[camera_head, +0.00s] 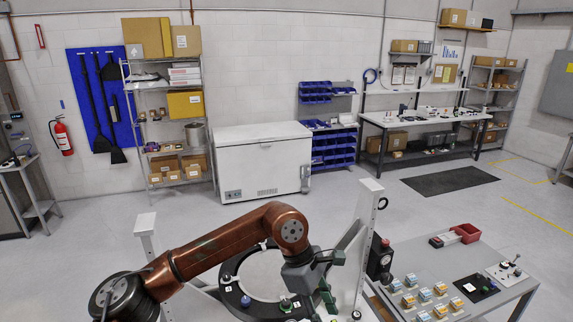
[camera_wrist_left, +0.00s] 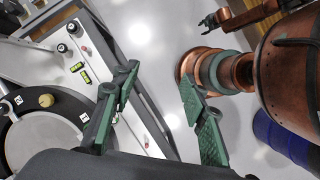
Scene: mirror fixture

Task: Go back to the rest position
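My left arm crosses the lower middle of the head view. Its gripper (camera_head: 327,296) hangs at the right side of the black ring (camera_head: 228,283) of a white-framed fixture. In the left wrist view the two green-padded fingers of my left gripper (camera_wrist_left: 160,75) stand wide apart with nothing between them. The fixture's black ring (camera_wrist_left: 22,138) and white frame are to the left there. Another copper arm with a small dark gripper (camera_wrist_left: 208,22), which looks like my right, shows at the top right. It is too small to tell whether its fingers are open.
A grey table (camera_head: 410,255) with several small boxes, a red bin (camera_head: 466,233) and a black mat stands right of the fixture. White uprights (camera_head: 362,215) rise close to my left arm. A blue drum (camera_wrist_left: 285,138) shows in the wrist view. The floor beyond is open.

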